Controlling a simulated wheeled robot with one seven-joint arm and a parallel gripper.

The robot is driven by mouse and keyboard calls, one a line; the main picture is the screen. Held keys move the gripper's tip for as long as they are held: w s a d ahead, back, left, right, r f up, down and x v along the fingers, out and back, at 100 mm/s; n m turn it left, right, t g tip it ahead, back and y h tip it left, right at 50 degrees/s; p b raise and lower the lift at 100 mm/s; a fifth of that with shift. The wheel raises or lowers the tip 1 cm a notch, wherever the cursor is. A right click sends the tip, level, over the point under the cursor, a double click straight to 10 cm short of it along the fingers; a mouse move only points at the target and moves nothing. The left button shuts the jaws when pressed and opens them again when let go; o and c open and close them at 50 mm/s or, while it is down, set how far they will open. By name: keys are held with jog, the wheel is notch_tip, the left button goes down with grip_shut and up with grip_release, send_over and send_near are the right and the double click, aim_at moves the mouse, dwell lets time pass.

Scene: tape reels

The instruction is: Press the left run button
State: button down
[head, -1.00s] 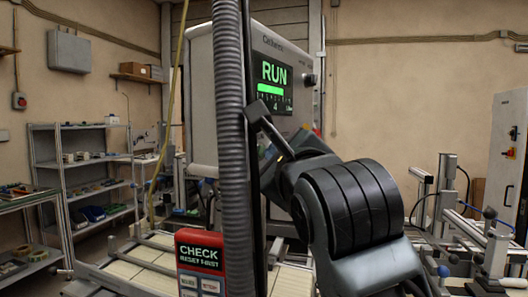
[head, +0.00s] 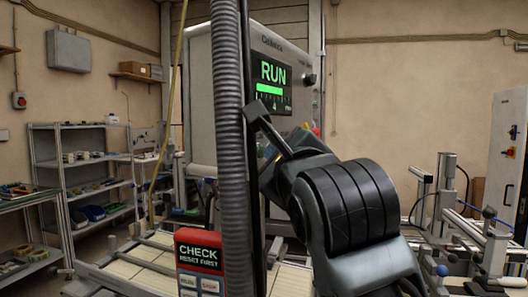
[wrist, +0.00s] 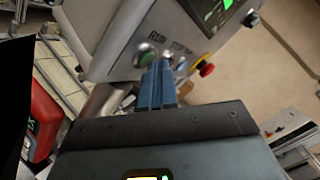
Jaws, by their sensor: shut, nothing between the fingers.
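The grey control cabinet (head: 203,110) stands ahead, its screen (head: 272,85) showing RUN in green with a green bar. In the wrist view, the cabinet's lower face (wrist: 108,62) carries a round green button (wrist: 146,58) under a label that reads like RUN. My gripper (wrist: 161,65) has blue fingers, shut and empty. Their tips overlap the right side of the green button in this view; I cannot tell whether they touch it. A second button right behind the tips is partly hidden. In the head view my arm hides most of the fingers and the buttons.
A red emergency knob on a yellow base (wrist: 204,67) sits right of the buttons. A red CHECK RESET FIRST panel (head: 199,250) with labelled keys stands low in front. A grey ribbed hose (head: 231,150) hangs before the cabinet. Shelving (head: 92,170) stands at the left.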

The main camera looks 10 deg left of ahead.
jog(key=shift+s+a+f, duration=0.15)
jog(key=shift+a, duration=0.1)
jog(key=shift+s+d, duration=0.2)
jog(key=shift+d, duration=0.4)
jog(key=shift+s+d+p, duration=0.25)
jog(key=shift+d, duration=0.6)
jog(key=shift+s+d+p, duration=0.2)
jog(key=shift+s+d, duration=0.1)
jog(key=shift+d, duration=0.5)
jog(key=shift+s+d+p, duration=0.25)
jog(key=shift+d, duration=0.6)
